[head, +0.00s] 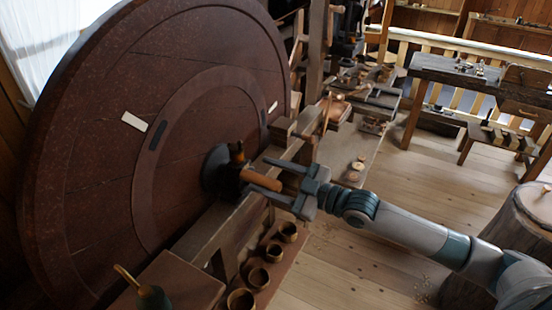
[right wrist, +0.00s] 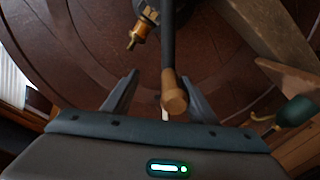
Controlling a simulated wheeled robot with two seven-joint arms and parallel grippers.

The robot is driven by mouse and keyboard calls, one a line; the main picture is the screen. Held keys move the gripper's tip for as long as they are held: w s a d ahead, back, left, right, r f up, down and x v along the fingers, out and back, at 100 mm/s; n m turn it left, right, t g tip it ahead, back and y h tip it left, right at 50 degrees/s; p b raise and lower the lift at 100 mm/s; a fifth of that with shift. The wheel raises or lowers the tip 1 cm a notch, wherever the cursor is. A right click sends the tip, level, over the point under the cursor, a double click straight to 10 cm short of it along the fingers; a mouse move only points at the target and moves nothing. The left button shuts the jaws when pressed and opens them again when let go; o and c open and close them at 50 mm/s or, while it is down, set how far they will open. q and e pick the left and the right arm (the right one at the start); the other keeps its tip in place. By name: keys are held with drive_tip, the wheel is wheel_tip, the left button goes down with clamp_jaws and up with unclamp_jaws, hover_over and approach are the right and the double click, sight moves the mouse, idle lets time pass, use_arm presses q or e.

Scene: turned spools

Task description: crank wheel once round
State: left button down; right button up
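The big dark red-brown wheel (head: 120,60) stands upright at the left of the head view and fills the back of the right wrist view (right wrist: 100,60). A dark hub (head: 216,172) sits at its middle. A wooden crank handle (head: 264,181) sticks out near the hub; its round end shows in the right wrist view (right wrist: 174,98), below a dark bar (right wrist: 168,40). My right gripper (head: 255,170) is open, with one finger on each side of the handle. In the right wrist view the handle lies nearer the right finger, with a clear gap on the left. My left gripper is out of view.
A wooden beam (head: 210,228) runs in front of the wheel. Several wooden cups (head: 258,277) stand below it. A dark green can with a brass spout (head: 152,297) is at the bottom left. A workbench (head: 440,70) and a stump (head: 520,215) stand right; floor between is open.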

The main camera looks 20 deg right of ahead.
drive_tip(key=w+d+r+m+b, duration=0.1)
drive_tip(key=d, duration=0.1)
drive_tip(key=w+d+r+m, duration=0.1)
drive_tip(key=w+d+m, duration=0.1)
drive_tip(key=shift+r+b, duration=0.1)
drive_tip(key=shift+b, duration=0.25)
drive_tip(key=shift+f, duration=0.2)
drive_tip(key=shift+s+a+f, duration=0.1)
drive_tip(key=shift+s+a, duration=0.15)
drive_tip(key=shift+a, duration=0.05)
drive_tip(key=shift+s, duration=0.15)
drive_tip(key=p+v, duration=0.2)
drive_tip(key=v, duration=0.8)
drive_tip(key=shift+s+d, duration=0.15)
drive_tip(key=shift+d, duration=0.25)
